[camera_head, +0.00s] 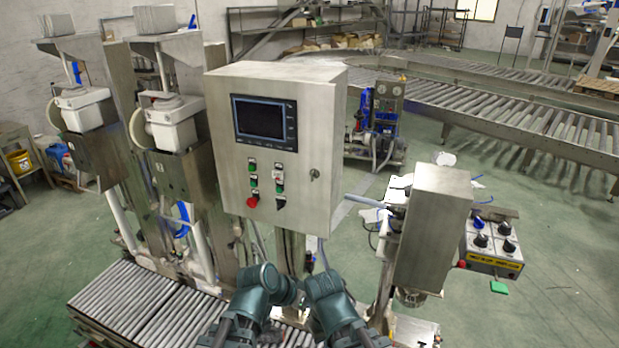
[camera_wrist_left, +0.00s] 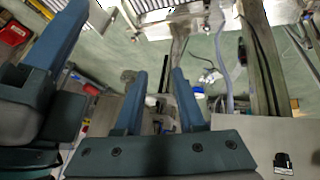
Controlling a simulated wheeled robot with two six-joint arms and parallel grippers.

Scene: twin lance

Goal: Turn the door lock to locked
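The door lock (camera_head: 314,174) is a small dark keyed latch on the right part of the front of a grey metal control cabinet (camera_head: 228,165). Its exact turn is too small to tell. My left gripper (camera_head: 290,292) is low, below the cabinet, apart from the lock. In the left wrist view its two blue fingers (camera_wrist_left: 160,85) stand apart with nothing between them. My right gripper (camera_head: 318,285) is close beside it, also below the cabinet; its fingers cannot be made out in the head view. The lock cannot be identified in the left wrist view.
The cabinet front also bears a dark screen (camera_head: 264,121), green buttons, a red knob (camera_head: 253,201) and a black selector (camera_head: 281,203). A steel box (camera_head: 436,225) stands close on the right. Roller conveyors lie at lower left and at the back right.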

